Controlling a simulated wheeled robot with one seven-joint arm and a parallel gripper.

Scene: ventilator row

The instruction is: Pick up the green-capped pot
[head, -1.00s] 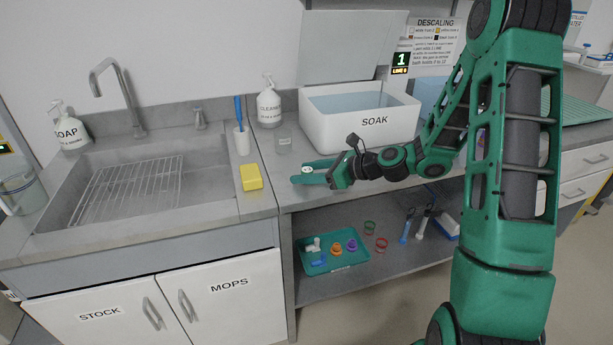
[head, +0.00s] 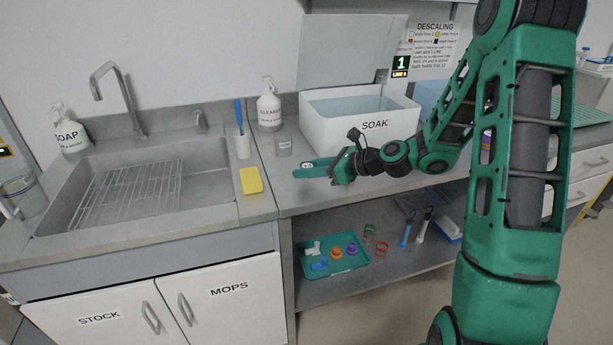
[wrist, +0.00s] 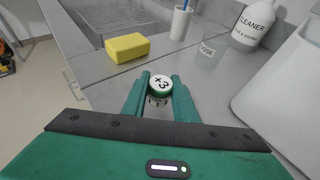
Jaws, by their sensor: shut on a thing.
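The pot (wrist: 160,84) is a small clear container with a round cap in the wrist view. The cap has a white top marked "×3" and a dark green rim. My gripper (wrist: 159,92) is shut on it, with one green finger on each side. In the head view my gripper (head: 308,169) is over the steel counter in front of the soak bin, and the pot shows only as a small pale spot between the fingers. I cannot tell whether the pot's base touches the counter.
The white SOAK bin (head: 345,131) stands behind my gripper. A clear cup (head: 283,146), a CLEANER bottle (head: 269,108) and a brush holder (head: 243,147) stand at the back. A yellow sponge (head: 251,181) lies by the sink (head: 150,205). A teal tray (head: 345,263) is on the shelf below.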

